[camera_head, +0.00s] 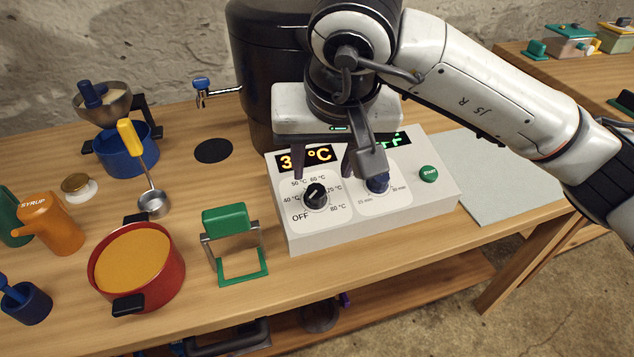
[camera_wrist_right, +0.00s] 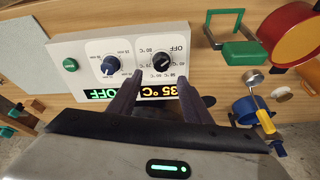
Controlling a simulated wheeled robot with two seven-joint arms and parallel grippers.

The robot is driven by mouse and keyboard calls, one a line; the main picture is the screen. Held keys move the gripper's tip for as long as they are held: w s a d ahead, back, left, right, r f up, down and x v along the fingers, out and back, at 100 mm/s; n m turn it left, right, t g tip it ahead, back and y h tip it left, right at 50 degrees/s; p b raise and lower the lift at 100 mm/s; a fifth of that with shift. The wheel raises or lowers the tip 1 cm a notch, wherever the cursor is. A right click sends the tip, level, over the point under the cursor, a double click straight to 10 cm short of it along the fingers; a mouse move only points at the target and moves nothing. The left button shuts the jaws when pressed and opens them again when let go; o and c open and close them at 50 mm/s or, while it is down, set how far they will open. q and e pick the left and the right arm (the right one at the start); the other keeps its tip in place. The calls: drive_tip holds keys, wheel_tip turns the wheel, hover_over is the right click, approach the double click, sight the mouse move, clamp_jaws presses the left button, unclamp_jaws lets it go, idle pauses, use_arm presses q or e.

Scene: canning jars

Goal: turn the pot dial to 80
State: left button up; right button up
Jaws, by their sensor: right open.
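The pot dial is a black knob (camera_head: 315,195) on the white control panel (camera_head: 370,222). Labels from OFF through 40, 50, 60 and 70 to 80 °C ring it; its exact pointer direction is hard to read. The temperature display (camera_head: 318,155) is partly covered in the head view; in the wrist view the display (camera_wrist_right: 163,88) reads 35 °C upside down. My right gripper (camera_head: 322,172) is open above the panel, its two fingers pointing down near the dial. In the right wrist view the dial (camera_wrist_right: 161,60) lies just beyond the fingertips, with nothing held. My left gripper is not in view.
A blue timer knob (camera_head: 378,184) and a green START button (camera_head: 429,174) sit right of the dial. The dark pot (camera_head: 252,65) stands behind the panel. A green jar lifter (camera_head: 226,220) and red pot (camera_head: 178,285) stand left. A grey mat (camera_head: 505,170) lies clear at right.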

sight(316, 190)
drive_tip(key=x, duration=0.9)
drive_tip(key=shift+s+a+f, duration=0.1)
drive_tip(key=shift+c, duration=0.6)
drive_tip(key=c, duration=1)
drive_tip(key=shift+o, duration=0.2)
